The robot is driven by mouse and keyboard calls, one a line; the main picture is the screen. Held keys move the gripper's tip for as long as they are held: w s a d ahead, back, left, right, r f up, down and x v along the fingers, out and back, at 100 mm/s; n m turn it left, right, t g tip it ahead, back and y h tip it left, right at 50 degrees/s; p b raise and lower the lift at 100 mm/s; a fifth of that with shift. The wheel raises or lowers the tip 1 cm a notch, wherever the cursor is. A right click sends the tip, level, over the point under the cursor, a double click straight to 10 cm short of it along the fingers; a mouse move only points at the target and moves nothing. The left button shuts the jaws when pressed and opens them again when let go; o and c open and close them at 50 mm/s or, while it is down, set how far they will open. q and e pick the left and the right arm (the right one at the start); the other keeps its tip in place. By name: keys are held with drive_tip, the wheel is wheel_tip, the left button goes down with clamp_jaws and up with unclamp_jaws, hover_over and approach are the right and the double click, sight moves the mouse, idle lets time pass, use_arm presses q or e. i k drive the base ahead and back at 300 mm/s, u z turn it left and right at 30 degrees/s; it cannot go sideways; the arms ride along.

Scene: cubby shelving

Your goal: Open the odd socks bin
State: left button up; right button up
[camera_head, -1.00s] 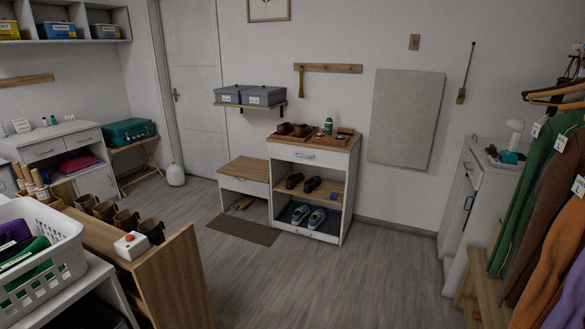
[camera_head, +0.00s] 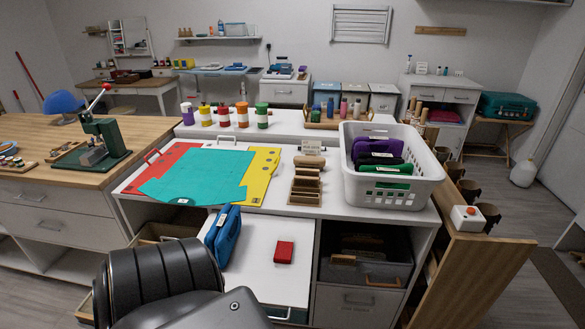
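I cannot pick out the odd socks bin, as no label is readable. Several lidded bins (camera_head: 354,94) stand in a row by the back wall, with lids that look shut. A dark grey crate (camera_head: 367,270) with a light handle sits in a cubby under the near counter. A white front (camera_head: 352,301) with a handle and an unreadable label is below it. Neither gripper shows. A dark rounded part of my own body fills the bottom left and hides some of the lower cubbies.
The near counter (camera_head: 270,205) holds a white basket (camera_head: 400,198) of coloured cloth and a teal sheet (camera_head: 200,180). A blue case (camera_head: 222,236) and a red box (camera_head: 284,252) are at a lower white surface. Open floor (camera_head: 560,215) shows at the right.

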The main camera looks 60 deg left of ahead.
sight(335, 307)
drive_tip(key=z, duration=0.9)
drive_tip(key=i, duration=3)
drive_tip(key=u, duration=3.1)
